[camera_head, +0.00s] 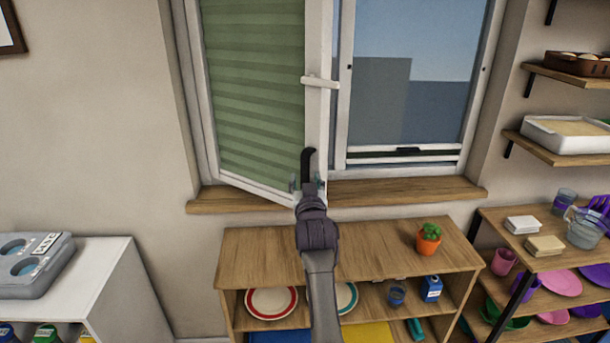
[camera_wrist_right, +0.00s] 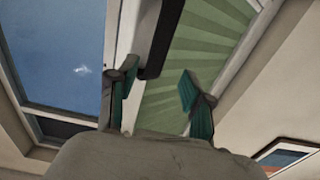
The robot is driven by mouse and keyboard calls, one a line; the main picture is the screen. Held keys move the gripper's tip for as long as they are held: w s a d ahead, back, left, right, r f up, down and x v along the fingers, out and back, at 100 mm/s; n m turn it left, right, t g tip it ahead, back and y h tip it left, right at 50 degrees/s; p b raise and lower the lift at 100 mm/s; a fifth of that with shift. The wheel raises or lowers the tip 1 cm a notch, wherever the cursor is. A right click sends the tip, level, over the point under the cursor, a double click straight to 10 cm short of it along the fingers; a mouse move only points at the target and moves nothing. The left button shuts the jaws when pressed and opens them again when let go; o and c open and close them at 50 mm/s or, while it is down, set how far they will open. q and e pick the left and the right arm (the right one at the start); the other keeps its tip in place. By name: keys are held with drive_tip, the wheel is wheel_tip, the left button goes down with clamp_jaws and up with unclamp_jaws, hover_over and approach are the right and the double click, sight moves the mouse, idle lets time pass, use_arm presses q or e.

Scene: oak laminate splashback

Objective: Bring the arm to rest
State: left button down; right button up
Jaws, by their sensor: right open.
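My right gripper (camera_head: 306,184) is raised in front of the window, near the lower free corner of the left sash. In the right wrist view its two fingers (camera_wrist_right: 160,100) are apart with nothing between their tips. The left sash (camera_head: 255,90), with a green pleated blind, stands swung partly open. A dark handle (camera_head: 308,162) is on its frame edge, just above the fingers; it also shows in the right wrist view (camera_wrist_right: 160,40), beyond the fingertips. I cannot tell whether a finger touches it. My left gripper is not in view.
A wooden sill (camera_head: 400,190) runs under the window. Below stands a wooden shelf unit (camera_head: 250,245) with a potted plant (camera_head: 429,239) on top and plates inside. A white cabinet (camera_head: 110,265) is at left, a rack (camera_head: 500,228) with dishes at right.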

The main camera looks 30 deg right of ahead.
drive_tip(key=shift+s+a, duration=0.15)
drive_tip(key=shift+s, duration=0.1)
idle(0.3)
drive_tip(key=s+a+f+n+g+y+b, duration=0.15)
drive_tip(key=a+f, duration=0.25)
drive_tip(key=f, duration=0.9)
drive_tip(key=s+a+f+n+g+y, duration=0.1)
drive_tip(key=a+f+n+g+y, duration=0.2)
drive_tip(key=f, duration=1)
drive_tip(key=s+a+f+g+y, duration=0.1)
drive_tip(key=s+a+f, duration=0.1)
drive_tip(key=s+f, duration=0.35)
drive_tip(key=s+a+f+n+g, duration=0.1)
drive_tip(key=s+a+f, duration=0.15)
drive_tip(key=f, duration=0.65)
drive_tip(key=s+a+f+g+y, duration=0.1)
drive_tip(key=s+f, duration=0.4)
drive_tip(key=f, duration=0.2)
drive_tip(key=s+f+g+b, duration=0.1)
drive_tip(key=s+f+g, duration=0.1)
drive_tip(key=s+f, duration=0.6)
drive_tip(key=s+f+n+g, duration=0.1)
drive_tip(key=s+f+g, duration=0.2)
drive_tip(key=s, duration=1.9)
drive_tip(key=s+f+g+b, duration=0.1)
drive_tip(key=s+f+g, duration=0.2)
drive_tip(key=s+f, duration=1)
drive_tip(key=shift+s+d+n+y+b, duration=0.35)
drive_tip(key=shift+s+d+y, duration=0.1)
drive_tip(key=shift+s, duration=0.45)
